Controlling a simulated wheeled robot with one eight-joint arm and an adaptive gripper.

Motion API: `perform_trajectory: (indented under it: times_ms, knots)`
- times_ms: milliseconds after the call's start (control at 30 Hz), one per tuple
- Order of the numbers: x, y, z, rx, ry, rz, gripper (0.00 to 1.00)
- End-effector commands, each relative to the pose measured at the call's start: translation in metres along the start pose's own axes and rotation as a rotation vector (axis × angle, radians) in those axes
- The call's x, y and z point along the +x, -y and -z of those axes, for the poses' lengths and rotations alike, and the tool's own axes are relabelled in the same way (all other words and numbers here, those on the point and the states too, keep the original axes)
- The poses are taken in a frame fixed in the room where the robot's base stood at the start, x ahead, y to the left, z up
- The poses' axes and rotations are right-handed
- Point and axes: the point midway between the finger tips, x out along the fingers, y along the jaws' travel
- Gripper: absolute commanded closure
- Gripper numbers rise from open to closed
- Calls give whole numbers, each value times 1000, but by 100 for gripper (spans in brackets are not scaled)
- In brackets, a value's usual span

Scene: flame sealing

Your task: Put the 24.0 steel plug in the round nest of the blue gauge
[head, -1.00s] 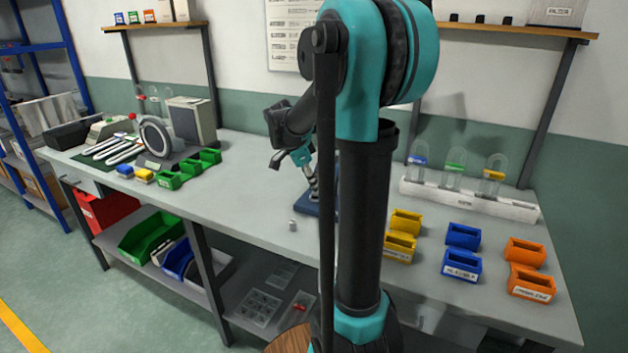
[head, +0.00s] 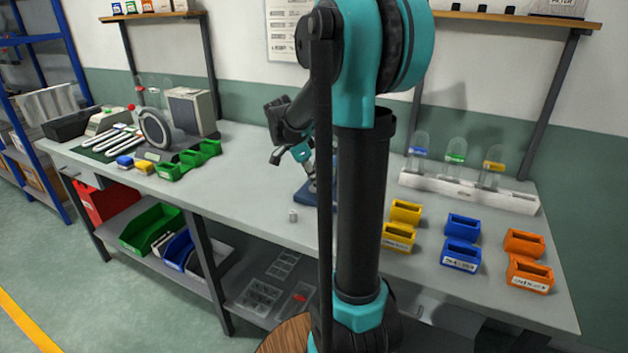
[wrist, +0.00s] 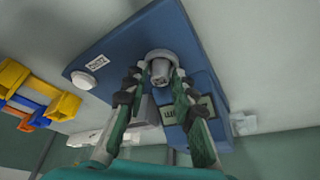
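The blue gauge (wrist: 115,62) fills the middle of the wrist view, with a pale round ring, its nest (wrist: 171,57), near its far edge. A small grey steel plug (wrist: 160,72) shows at this ring; whether it is fully seated cannot be told. My gripper (wrist: 157,76) has its two fingers on either side of the plug, with gaps visible, so it looks open. In the head view my gripper (head: 305,158) is over the blue gauge (head: 315,196), partly hidden by my arm. Another small grey cylinder (head: 293,215) stands on the bench; its size cannot be read.
Yellow bins (head: 398,237), blue bins (head: 461,256) and orange bins (head: 530,276) stand on the right. A white rack (head: 470,189) with domed tubes is behind them. Green bins (head: 208,147) stand left.

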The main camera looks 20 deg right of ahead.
Motion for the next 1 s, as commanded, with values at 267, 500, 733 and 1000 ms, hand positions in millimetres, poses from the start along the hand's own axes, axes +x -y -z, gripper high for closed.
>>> perform_trajectory:
  times_ms: [267, 500, 733, 1000]
  knots:
    - [0, 0, 0, 0, 0, 0, 57]
    - [-8, 0, 0, -1, 0, 0, 57]
    - [-48, 0, 0, -2, 0, 1, 57]
    - [-99, 0, 0, -2, 0, 1, 57]
